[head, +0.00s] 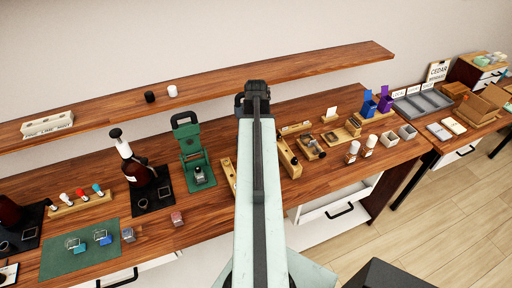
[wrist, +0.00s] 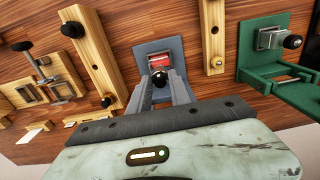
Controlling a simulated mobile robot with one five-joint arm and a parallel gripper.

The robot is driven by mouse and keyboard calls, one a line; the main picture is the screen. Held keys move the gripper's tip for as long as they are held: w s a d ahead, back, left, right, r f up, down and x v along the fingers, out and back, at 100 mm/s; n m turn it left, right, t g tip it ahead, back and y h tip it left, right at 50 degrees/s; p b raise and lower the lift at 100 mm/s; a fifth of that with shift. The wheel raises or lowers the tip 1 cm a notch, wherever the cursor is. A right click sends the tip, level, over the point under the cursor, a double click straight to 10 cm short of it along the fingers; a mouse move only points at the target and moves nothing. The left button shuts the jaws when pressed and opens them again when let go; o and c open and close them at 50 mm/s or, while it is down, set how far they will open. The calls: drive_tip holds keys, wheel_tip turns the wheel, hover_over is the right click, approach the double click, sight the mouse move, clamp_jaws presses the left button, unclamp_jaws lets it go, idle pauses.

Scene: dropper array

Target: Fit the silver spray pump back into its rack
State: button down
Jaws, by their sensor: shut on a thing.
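My gripper (wrist: 162,84) is at the centre of the wrist view, with its two grey fingers close around a small black ball knob (wrist: 160,78). The knob stands in front of a blue-grey plate (wrist: 146,48) with a red block in a silver-coloured surround (wrist: 160,62). In the head view my arm hides this spot. I cannot make out a silver spray pump for certain in either view. A small wooden rack (head: 82,203) at the left of the bench holds several coloured-top pieces. A dark bottle with a black-and-white pump top (head: 122,146) stands to its right.
A green press-like fixture (head: 194,152) stands left of my arm and also shows in the wrist view (wrist: 276,66). Wooden bars (wrist: 92,58) flank the plate. A green mat (head: 75,262) lies at front left. Small fixtures and bottles (head: 352,150) crowd the right; a shelf (head: 250,87) runs behind.

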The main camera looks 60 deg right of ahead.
wheel_tip(320, 180, up, 6)
drive_tip(key=p, duration=0.5)
drive_tip(key=shift+f, duration=0.25)
drive_tip(key=shift+s, duration=0.1)
